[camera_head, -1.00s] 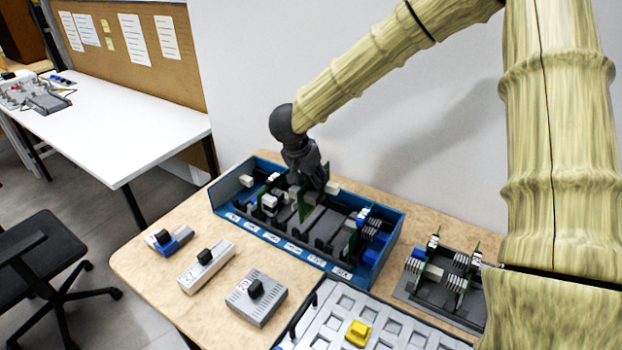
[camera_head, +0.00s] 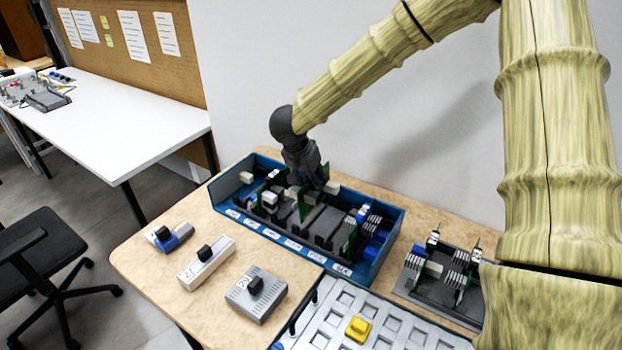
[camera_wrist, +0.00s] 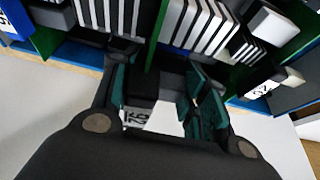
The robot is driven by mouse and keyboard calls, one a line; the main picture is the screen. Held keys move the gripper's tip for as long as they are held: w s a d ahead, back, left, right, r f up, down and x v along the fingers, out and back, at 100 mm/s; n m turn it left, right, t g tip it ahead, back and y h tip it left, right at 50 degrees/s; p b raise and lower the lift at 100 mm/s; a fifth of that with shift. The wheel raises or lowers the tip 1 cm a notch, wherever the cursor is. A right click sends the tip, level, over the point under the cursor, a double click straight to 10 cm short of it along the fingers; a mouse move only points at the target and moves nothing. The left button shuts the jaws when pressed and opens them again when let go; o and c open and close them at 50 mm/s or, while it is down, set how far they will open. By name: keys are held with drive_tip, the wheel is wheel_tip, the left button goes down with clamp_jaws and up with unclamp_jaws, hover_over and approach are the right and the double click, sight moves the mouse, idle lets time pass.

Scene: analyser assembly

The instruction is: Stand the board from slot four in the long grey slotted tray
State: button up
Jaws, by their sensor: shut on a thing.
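My gripper (camera_head: 316,184) is over the back middle of the blue open case (camera_head: 362,274), its fingers down among the boards. It is shut on a board, of which a dark block (camera_wrist: 143,84) and a pale printed label (camera_wrist: 135,117) show between the fingers in the wrist view. Its lower part is hidden. Green boards with white and black ribbed parts (camera_wrist: 205,25) stand close by in the wrist view. The low dark grey tray (camera_head: 406,293) on the right of the table holds upright green boards with pale ribbed blocks.
A blue-grey module (camera_head: 166,238), a white module (camera_head: 206,264) and a grey module (camera_head: 257,293) lie in front of the case. A light grey panel with square recesses and a yellow block (camera_head: 358,329) is at the front. A wall stands behind.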

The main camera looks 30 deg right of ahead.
drive_tip(key=shift+f, duration=1)
idle(0.8)
drive_tip(key=o, duration=1.1)
drive_tip(key=shift+o, duration=0.8)
drive_tip(key=shift+r+p, duration=0.2)
drive_tip(key=shift+p, duration=0.6)
drive_tip(key=shift+r+p, duration=1.65)
drive_tip(key=shift+p, duration=0.9)
idle(0.9)
